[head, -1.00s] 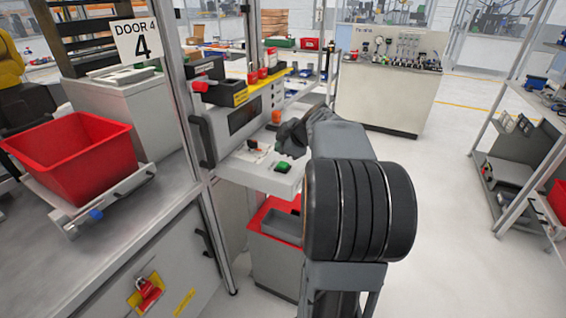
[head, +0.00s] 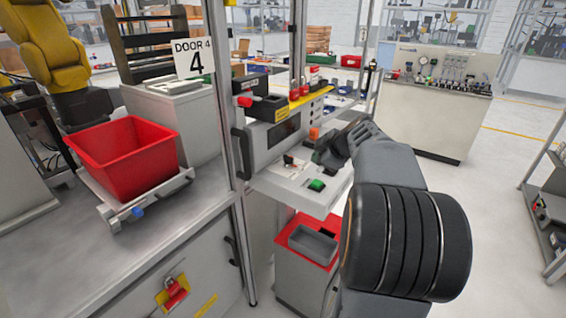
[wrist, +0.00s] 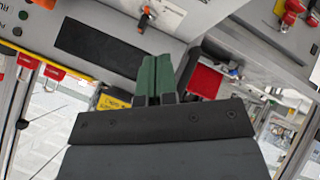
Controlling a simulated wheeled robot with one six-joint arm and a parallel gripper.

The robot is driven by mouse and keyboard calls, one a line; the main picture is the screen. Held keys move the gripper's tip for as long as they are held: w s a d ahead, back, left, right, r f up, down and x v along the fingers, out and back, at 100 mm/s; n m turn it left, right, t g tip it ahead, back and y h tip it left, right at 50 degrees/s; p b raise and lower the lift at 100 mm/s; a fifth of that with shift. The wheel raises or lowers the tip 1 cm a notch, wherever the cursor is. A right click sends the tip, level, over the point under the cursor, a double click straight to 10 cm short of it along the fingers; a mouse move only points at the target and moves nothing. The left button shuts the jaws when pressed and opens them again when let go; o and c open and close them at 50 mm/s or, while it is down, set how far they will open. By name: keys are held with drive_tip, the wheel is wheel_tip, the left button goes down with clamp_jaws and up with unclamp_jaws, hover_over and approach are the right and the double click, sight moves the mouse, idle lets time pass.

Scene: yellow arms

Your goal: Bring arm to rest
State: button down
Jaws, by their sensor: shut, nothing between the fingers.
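My gripper (wrist: 155,80) shows in the wrist view with its two green fingers together and nothing between them. In the head view my gripper (head: 328,160) is at the end of my dark grey arm, above the control panel's pale sloping desk. The control panel (head: 272,146) has a dark screen and a green button (head: 317,185). In the wrist view the panel's dark screen (wrist: 100,44) lies beyond the fingers to the left. My fingers appear apart from the panel, though the exact gap is hard to tell.
A red bin (head: 125,158) sits on a bench at left. A frame post (head: 222,130) stands left of the panel. A red mat with a grey tray (head: 312,245) lies below the desk. Open floor (head: 505,215) lies at right, before a gauge cabinet (head: 430,115).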

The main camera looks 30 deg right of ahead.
drive_tip(key=shift+m, duration=0.8)
drive_tip(key=s+f+m, duration=0.1)
drive_tip(key=m, duration=0.1)
drive_tip(key=s+a+f+m+g, duration=0.1)
drive_tip(key=f+m, duration=0.1)
drive_tip(key=s+f+m+g, duration=0.1)
drive_tip(key=f+m, duration=0.1)
drive_tip(key=m, duration=0.1)
drive_tip(key=shift+s+a, duration=0.2)
drive_tip(key=shift+s, duration=0.15)
drive_tip(key=s+a+f+m+g+p, duration=0.1)
drive_tip(key=s+a+f, duration=0.1)
drive_tip(key=s+a, duration=0.5)
drive_tip(key=s+a+f+m+g+h+p, duration=0.1)
drive_tip(key=s+a, duration=0.5)
drive_tip(key=a, duration=0.8)
drive_tip(key=shift+s+f+g+h, duration=0.3)
drive_tip(key=shift+s+f+g, duration=0.1)
drive_tip(key=shift+g, duration=0.3)
drive_tip(key=shift+a, duration=0.1)
